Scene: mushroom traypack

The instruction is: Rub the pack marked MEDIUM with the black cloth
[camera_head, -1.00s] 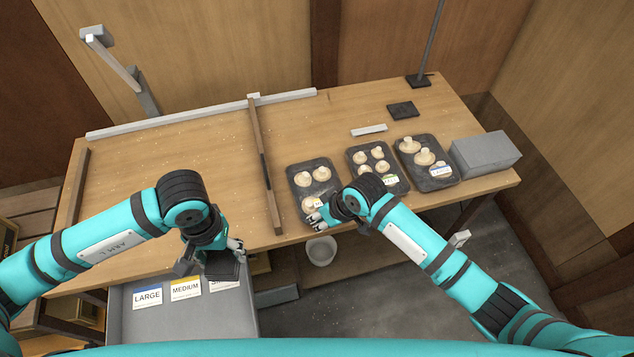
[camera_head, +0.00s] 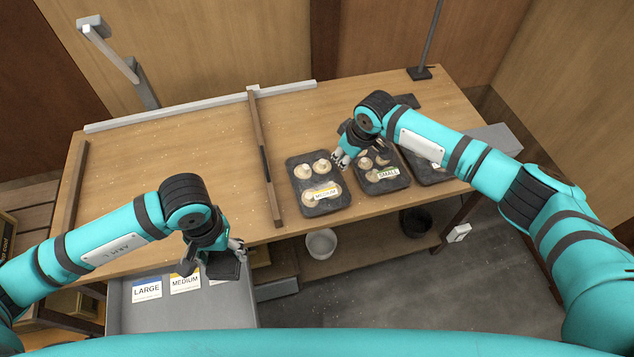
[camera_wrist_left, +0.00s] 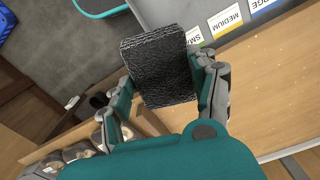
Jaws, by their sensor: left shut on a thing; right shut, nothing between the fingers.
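The pack marked MEDIUM (camera_head: 297,184) is the leftmost dark tray of mushrooms on the table, with its yellow-edged label (camera_head: 326,194) facing up over its front half. My left gripper (camera_head: 236,247) is shut on the black cloth (camera_head: 224,266), a dark wrinkled piece, above the drawer and in front of the table edge. The cloth fills the space between the fingers in the left wrist view (camera_wrist_left: 160,68). My right gripper (camera_head: 340,160) is shut and empty, at the back right corner of the MEDIUM pack. I cannot tell whether it touches the tray.
A pack marked SMALL (camera_head: 398,183) and a third pack (camera_head: 428,178), partly hidden by my right arm, stand to the right. An open grey drawer (camera_head: 190,316) holds LARGE and MEDIUM cards.

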